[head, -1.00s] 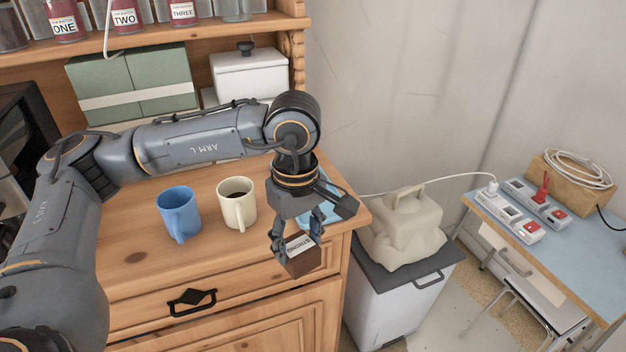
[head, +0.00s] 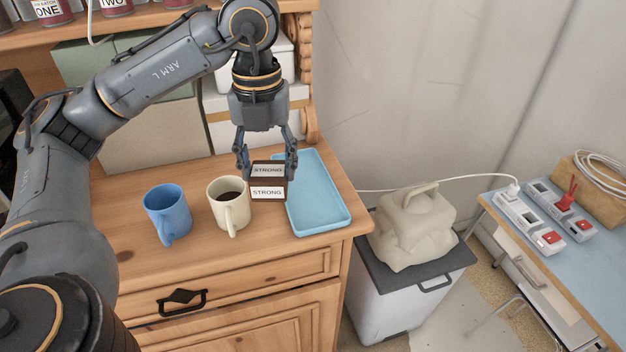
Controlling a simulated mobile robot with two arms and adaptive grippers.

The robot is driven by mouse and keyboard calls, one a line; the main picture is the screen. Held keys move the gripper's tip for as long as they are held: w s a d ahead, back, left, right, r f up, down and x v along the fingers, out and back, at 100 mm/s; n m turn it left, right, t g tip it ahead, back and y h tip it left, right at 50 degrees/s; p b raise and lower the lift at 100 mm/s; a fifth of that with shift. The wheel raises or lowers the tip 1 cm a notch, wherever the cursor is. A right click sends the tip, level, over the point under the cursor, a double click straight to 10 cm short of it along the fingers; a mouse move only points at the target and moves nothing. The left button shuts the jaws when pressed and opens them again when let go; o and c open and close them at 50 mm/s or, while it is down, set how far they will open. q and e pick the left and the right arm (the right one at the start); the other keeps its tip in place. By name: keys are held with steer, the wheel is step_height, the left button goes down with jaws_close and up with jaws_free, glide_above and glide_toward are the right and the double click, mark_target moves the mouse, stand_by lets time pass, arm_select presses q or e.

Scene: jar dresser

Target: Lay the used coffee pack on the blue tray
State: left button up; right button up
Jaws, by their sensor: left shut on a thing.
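The coffee pack (head: 267,187) is a small brown box with white STRONG labels. My left gripper (head: 267,172) is shut on it from above and holds it upright. The pack is between the cream mug and the blue tray (head: 326,216); I cannot tell whether it touches the dresser top. The tray is a shallow light-blue rectangle at the right end of the dresser top. My right gripper is not in view.
A cream mug (head: 228,206) with dark coffee and a blue mug (head: 167,213) stand left of the pack. White and green boxes stand behind, under a shelf with labelled jars (head: 53,10). A bin (head: 408,291) with a beige bundle stands right of the dresser.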

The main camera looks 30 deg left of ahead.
arm_select(q)
steer(key=n, duration=0.2)
steer(key=r+n, duration=0.1)
steer(key=shift+w+a, duration=0.35)
steer(key=shift+a, duration=0.05)
steer(key=w+f, duration=0.4)
steer(key=w, duration=0.4)
steer(key=p, duration=0.2)
glide_above(306, 188)
step_height(306, 188, down, 6)
steer(key=shift+s+d+r, duration=0.1)
steer(key=shift+s+r, duration=0.05)
steer(key=shift+r, duration=0.05)
step_height(306, 188, down, 2)
steer(key=shift+f+p, duration=0.15)
steer(key=shift+p, duration=1)
steer(key=shift+f, duration=0.65)
steer(key=o, duration=1.2)
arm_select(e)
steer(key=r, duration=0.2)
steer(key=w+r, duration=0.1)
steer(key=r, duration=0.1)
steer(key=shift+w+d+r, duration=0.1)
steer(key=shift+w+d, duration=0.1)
